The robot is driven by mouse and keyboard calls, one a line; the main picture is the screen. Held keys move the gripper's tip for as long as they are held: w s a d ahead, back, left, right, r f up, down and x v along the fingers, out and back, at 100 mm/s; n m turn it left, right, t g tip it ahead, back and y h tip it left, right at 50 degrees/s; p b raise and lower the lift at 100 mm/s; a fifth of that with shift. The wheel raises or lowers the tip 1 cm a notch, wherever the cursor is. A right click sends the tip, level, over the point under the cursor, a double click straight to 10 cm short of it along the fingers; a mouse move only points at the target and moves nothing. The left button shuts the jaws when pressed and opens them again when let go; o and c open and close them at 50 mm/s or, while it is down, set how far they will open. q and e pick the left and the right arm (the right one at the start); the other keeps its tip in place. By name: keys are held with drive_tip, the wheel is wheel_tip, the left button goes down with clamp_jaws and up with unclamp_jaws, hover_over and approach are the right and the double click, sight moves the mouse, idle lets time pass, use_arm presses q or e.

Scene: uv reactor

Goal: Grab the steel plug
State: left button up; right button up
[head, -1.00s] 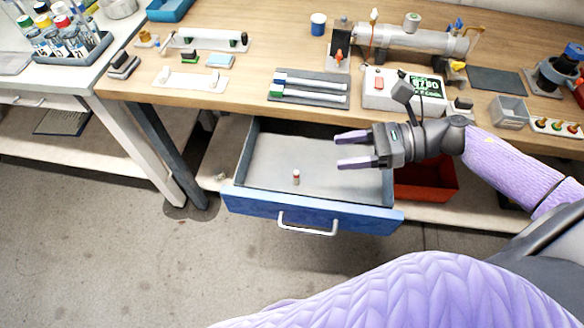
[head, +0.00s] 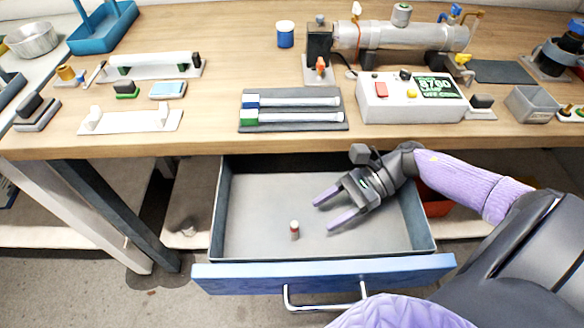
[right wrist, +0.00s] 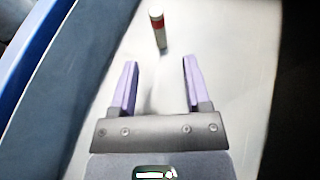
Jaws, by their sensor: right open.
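The steel plug (head: 294,230) is a small upright cylinder, grey below with a red band near the top. It stands on the floor of the open blue drawer (head: 322,275), left of the drawer's middle. My right gripper (head: 322,213) is inside the drawer's outline, open and empty, to the right of the plug, with its fingers pointing left toward it. In the right wrist view the plug (right wrist: 158,32) stands beyond the two purple fingertips (right wrist: 160,64), roughly in line with the gap between them and apart from both. My left gripper is not in view.
The wooden workbench (head: 215,135) overhangs the back of the drawer. On it are a mat (head: 292,126) with two tubes, a control box (head: 410,110) and a metal cylinder (head: 410,36). A red bin (head: 434,203) is right of the drawer. The drawer floor around the plug is clear.

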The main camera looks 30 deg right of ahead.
sight(298, 237)
drive_tip(key=x, duration=0.7)
drive_tip(key=shift+r, duration=0.3)
clamp_jaws()
